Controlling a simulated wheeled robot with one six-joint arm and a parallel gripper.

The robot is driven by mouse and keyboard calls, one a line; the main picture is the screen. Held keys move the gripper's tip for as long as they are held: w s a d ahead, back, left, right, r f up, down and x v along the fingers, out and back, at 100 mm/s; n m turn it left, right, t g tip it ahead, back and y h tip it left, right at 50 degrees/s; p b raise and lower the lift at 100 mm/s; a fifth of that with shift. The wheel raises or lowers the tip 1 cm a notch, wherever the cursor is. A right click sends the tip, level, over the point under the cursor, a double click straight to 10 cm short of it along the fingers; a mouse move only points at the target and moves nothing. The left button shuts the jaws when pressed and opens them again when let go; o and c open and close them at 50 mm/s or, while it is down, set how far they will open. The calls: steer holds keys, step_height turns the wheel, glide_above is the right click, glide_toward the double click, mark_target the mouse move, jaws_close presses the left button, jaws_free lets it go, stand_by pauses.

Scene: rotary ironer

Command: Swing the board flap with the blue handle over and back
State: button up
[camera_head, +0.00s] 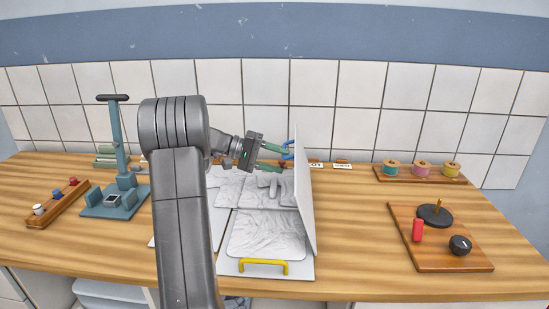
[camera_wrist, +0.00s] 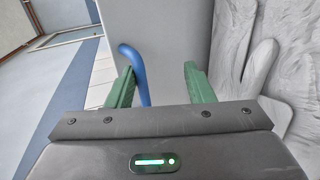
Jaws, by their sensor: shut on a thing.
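The board flap (camera_head: 304,190) is a thin white panel standing nearly upright in the middle of the table. Its blue handle (camera_head: 288,146) is on the flap's left side, near the top. My gripper (camera_head: 282,158) reaches in from the left, its green fingers at the blue handle. In the wrist view the blue handle (camera_wrist: 135,70) curves between the fingers, close to the left one, with the pale flap (camera_wrist: 175,35) beyond. My gripper (camera_wrist: 157,82) is shut on the handle; the far end of the grip is partly hidden. My arm hides part of the boards at the left.
A yellow handle (camera_head: 263,267) is at the front of a white board with a wrinkled pad (camera_head: 266,234). A teal stand (camera_head: 118,160) is at left. A wooden board with a red piece (camera_head: 417,230) and black knob (camera_head: 460,245) is at right. Spools (camera_head: 421,168) stand behind. Table right of the flap is clear.

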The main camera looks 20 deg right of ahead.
steer(key=shift+a+f, duration=0.1)
steer(key=shift+f, duration=0.2)
steer(key=v, duration=1.4)
steer(key=shift+r, duration=0.35)
steer(key=shift+s+d, duration=0.1)
steer(key=shift+d, duration=0.2)
steer(key=x, duration=1)
steer(key=shift+d+f, duration=0.25)
steer(key=shift+d, duration=0.05)
steer(key=shift+s, duration=0.1)
